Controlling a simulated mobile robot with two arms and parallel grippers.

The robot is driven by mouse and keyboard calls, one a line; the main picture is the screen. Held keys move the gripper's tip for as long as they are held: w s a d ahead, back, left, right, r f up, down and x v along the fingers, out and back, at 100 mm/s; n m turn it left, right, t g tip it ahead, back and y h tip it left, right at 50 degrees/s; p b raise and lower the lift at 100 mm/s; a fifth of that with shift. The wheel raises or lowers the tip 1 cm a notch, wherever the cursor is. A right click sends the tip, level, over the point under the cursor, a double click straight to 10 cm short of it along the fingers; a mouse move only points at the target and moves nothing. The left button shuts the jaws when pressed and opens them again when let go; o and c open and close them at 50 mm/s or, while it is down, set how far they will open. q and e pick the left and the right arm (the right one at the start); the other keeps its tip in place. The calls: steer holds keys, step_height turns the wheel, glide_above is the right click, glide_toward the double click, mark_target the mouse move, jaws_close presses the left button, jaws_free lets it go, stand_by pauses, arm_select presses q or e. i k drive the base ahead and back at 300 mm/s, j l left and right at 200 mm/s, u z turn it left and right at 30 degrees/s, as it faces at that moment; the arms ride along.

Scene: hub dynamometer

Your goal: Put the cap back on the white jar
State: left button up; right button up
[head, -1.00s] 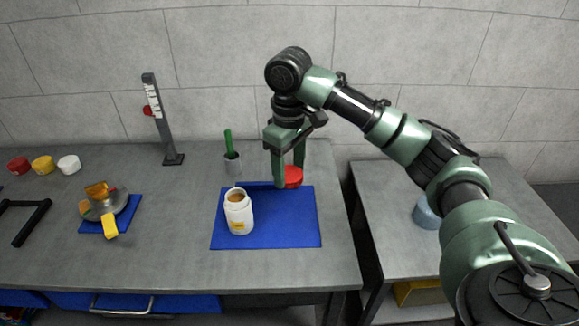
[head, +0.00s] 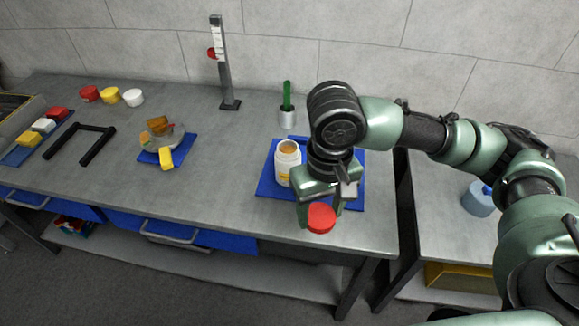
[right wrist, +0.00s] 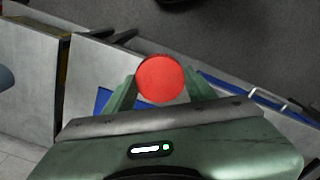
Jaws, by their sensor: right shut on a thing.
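The white jar (head: 287,165) stands upright and open on the blue mat (head: 268,187), with brownish contents showing at its mouth. My right gripper (head: 320,210) is shut on the red cap (head: 321,218), which it holds in front of the jar and to its right, apart from it, near the table's front edge. In the right wrist view the red cap (right wrist: 161,79) sits between the two green fingers, its round face toward the camera. The arm hides part of the mat. My left gripper is not in view.
A grey cup with a green-handled thing (head: 287,118) stands behind the jar. A stand with a scale (head: 226,75) is at the back. A balance-like dish (head: 160,140) on a blue mat and a black frame (head: 80,142) lie to the left.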

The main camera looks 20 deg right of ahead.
mark_target(288, 154)
steer(key=k+l+u, duration=0.1)
steer(key=l, duration=0.3)
steer(key=k+l+u, duration=0.1)
steer(key=l, duration=0.35)
steer(key=k+l+u, duration=0.15)
steer(key=l, duration=0.25)
steer(key=k+l+u, duration=0.1)
steer(key=l, duration=0.3)
